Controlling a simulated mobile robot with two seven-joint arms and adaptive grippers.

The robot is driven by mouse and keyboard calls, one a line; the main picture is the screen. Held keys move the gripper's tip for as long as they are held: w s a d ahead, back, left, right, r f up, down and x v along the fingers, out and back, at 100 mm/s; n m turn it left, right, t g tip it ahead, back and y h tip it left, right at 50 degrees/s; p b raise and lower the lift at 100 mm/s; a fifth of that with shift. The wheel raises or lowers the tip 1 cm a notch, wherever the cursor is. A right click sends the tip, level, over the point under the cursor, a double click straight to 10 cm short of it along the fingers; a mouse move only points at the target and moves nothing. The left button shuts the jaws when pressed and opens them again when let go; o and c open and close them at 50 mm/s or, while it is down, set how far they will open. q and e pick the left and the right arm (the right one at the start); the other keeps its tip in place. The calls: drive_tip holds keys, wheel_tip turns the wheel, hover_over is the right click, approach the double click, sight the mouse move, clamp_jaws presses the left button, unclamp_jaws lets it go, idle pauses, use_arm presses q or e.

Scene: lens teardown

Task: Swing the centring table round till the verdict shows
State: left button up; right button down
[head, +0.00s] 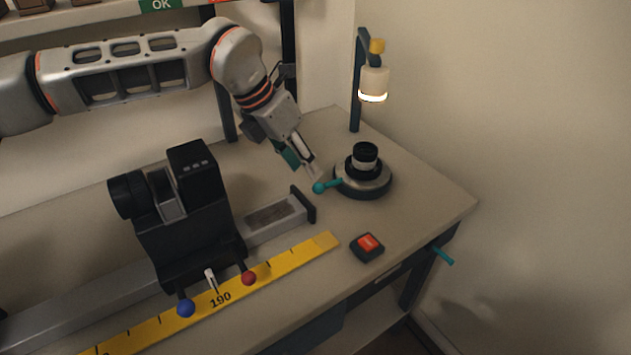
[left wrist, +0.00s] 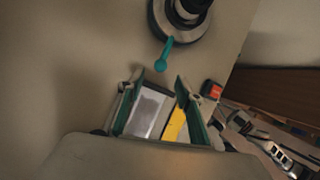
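The centring table (head: 375,190) is a round dark base with a metal disc, at the right of the bench. A black and silver lens part (head: 364,158) stands on it. Its teal handle with a ball end (head: 320,187) points left, towards my left gripper. My left gripper (head: 302,170) is just behind and left of the ball, apart from it as far as I can tell. In the left wrist view its two teal-padded fingers (left wrist: 157,100) are spread with nothing between them, and the handle ball (left wrist: 160,66) lies beyond the tips. My right gripper is not in view.
A lamp post with a lit ring (head: 372,97) stands behind the table. A black carriage (head: 190,220) sits on a rail at left, with a yellow scale (head: 290,262) in front. A red-topped button box (head: 367,247) is near the front edge. A green OK sign (head: 158,5) shows above.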

sight(316, 185)
use_arm(q)
drive_tip(key=b+x, duration=0.1)
drive_tip(key=x, duration=0.6)
drive_tip(key=shift+r, duration=0.15)
clamp_jaws()
